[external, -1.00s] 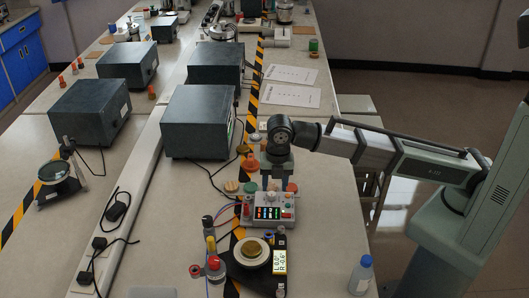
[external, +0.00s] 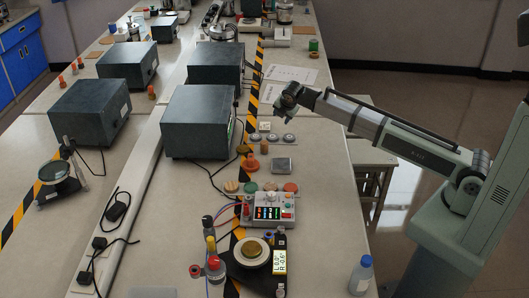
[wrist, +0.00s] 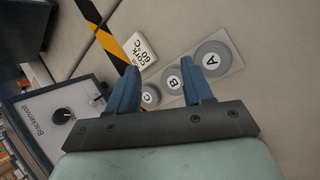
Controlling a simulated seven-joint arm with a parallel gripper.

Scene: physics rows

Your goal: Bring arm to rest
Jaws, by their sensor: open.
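My arm (external: 405,148) reaches from its base at the right over the bench. My gripper (external: 284,104) is at the arm's end, raised above the bench near the striped tape, and looks small and dark in the external view. In the wrist view my gripper (wrist: 158,84) shows two blue fingers spread apart with nothing between them. Beyond and below the fingers is a strip with round grey discs marked A (wrist: 212,60), B (wrist: 173,82) and C (wrist: 150,96).
A dark instrument box (external: 197,122) stands left of my gripper. The bench's right side is mostly clear.

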